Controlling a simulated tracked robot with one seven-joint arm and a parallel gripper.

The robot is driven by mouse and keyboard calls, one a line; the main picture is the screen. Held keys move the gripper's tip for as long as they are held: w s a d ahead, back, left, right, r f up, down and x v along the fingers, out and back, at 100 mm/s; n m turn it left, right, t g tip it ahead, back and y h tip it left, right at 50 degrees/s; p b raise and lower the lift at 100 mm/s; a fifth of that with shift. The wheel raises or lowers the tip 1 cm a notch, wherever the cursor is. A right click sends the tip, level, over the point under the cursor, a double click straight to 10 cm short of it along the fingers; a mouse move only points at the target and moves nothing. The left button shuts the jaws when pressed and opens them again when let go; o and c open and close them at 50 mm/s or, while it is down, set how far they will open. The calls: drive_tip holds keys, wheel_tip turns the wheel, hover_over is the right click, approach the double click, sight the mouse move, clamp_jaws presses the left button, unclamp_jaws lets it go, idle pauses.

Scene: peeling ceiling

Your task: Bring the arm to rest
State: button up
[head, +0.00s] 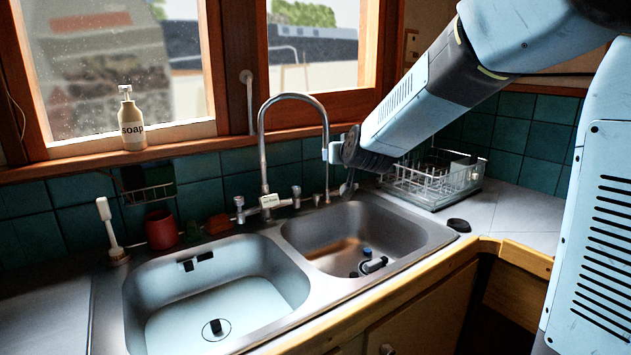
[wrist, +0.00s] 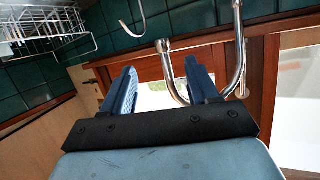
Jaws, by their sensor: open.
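My light-blue arm reaches in from the right in the head view. My gripper (head: 335,152) is over the back of the right-hand sink basin, close beside the chrome faucet (head: 262,150). I cannot tell whether it touches the faucet. In the wrist view my gripper (wrist: 162,80) shows two blue fingers spread apart with nothing held between them. The faucet (wrist: 238,50) shows there at the right, with its curved pipe end near the right finger.
A wire dish rack (head: 432,180) stands on the counter right of the sink. A soap bottle (head: 131,120) is on the windowsill. A red cup (head: 160,230) and a brush (head: 110,230) stand behind the left basin (head: 270,272). Small dark items lie in the right basin (head: 330,235).

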drive_tip(key=s+d+f+g+h, duration=0.1)
drive_tip(key=s+d, duration=0.4)
drive_tip(key=s, duration=0.7)
drive_tip(key=s+d+f+m+g+h, duration=0.1)
drive_tip(key=s+d+g, duration=0.3)
drive_tip(key=s, duration=0.8)
drive_tip(key=s+d+f+g+h, duration=0.1)
drive_tip(key=s+d+g, duration=0.2)
drive_tip(key=s+d, duration=0.5)
drive_tip(key=s, duration=0.4)
drive_tip(key=shift+s+d+f+m, duration=0.15)
drive_tip(key=shift+s+m, duration=0.05)
drive_tip(key=shift+m, duration=0.1)
idle(0.8)
